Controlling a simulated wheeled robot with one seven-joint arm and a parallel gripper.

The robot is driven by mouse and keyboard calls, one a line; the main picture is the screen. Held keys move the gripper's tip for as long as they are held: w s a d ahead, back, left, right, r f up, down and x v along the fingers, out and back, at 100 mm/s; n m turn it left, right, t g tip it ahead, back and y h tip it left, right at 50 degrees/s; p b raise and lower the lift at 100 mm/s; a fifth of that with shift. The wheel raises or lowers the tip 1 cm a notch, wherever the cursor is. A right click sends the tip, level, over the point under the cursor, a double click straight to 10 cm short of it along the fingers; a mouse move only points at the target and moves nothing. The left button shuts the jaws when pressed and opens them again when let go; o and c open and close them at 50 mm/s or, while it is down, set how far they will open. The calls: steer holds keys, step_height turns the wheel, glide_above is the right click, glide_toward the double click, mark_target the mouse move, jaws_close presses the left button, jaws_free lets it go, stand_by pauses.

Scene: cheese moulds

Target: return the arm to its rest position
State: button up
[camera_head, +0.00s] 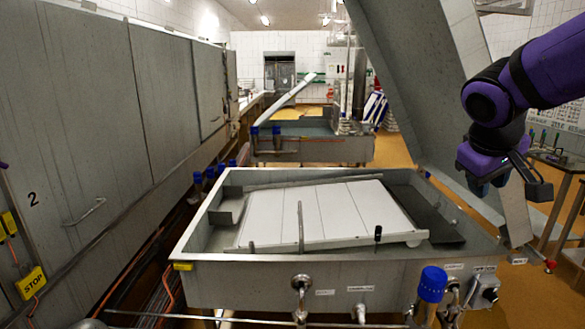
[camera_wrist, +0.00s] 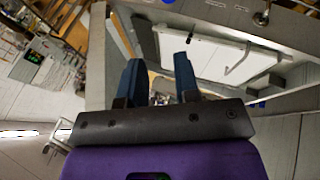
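My arm is purple and reaches in from the right edge of the head view. My gripper (camera_head: 482,190) hangs to the right of the steel vat, above its right side and apart from it. In the wrist view the two blue fingers of my gripper (camera_wrist: 158,70) stand apart, with nothing between them. The gripper is open and empty. My upper arm joints lie partly outside the head view.
A steel vat (camera_head: 260,283) with a white slatted board (camera_head: 335,212) fills the middle. A second vat (camera_head: 310,150) stands behind. A slanted steel panel (camera_head: 415,75) rises close to my arm. A table (camera_head: 560,163) stands at the right. Yellow floor shows between.

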steer(key=s+a+m+y, duration=0.1)
steer(key=s+y, duration=0.1)
steer(key=s, duration=0.6)
steer(key=s+a+m+t+y, duration=0.1)
steer(key=s+a+y, duration=0.1)
steer(key=s, duration=0.6)
steer(key=shift+s+a, duration=0.3)
steer(key=shift+s, duration=0.05)
